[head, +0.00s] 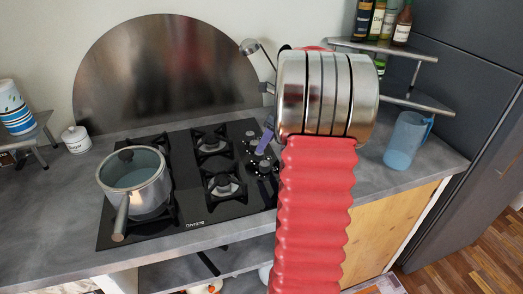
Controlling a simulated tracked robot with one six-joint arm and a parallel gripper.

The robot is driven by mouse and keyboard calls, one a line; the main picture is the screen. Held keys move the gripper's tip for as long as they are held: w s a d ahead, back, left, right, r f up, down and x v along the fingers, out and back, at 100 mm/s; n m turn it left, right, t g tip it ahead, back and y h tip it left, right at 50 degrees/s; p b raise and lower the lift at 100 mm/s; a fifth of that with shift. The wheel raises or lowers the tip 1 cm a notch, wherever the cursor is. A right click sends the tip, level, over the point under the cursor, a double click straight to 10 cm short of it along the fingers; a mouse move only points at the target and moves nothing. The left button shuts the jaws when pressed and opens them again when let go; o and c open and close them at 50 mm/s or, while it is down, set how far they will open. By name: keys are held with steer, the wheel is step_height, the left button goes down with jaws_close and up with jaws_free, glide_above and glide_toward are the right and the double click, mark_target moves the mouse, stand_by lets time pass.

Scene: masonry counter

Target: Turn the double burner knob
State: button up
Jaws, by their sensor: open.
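The black cooktop (190,224) lies in the grey counter, with several burners. Its knobs (253,142) run in a row along its right side. I cannot tell which one is the double burner knob; my arm may hide part of the row. My gripper (266,140) is mostly hidden behind my arm. Only a purple finger part shows, over the right side of the cooktop beside the knobs. It is open. I cannot tell whether it touches a knob.
A steel pot (134,185) with a glass lid stands on the cooktop's left side, its handle pointing to the front. A blue pitcher (405,142) stands at the right. A corner shelf (385,48) holds bottles. A round metal splashback (160,75) rises behind. A white jar (76,140) stands left.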

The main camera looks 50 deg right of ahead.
mark_target(259, 155)
steer(key=shift+x, duration=2.75)
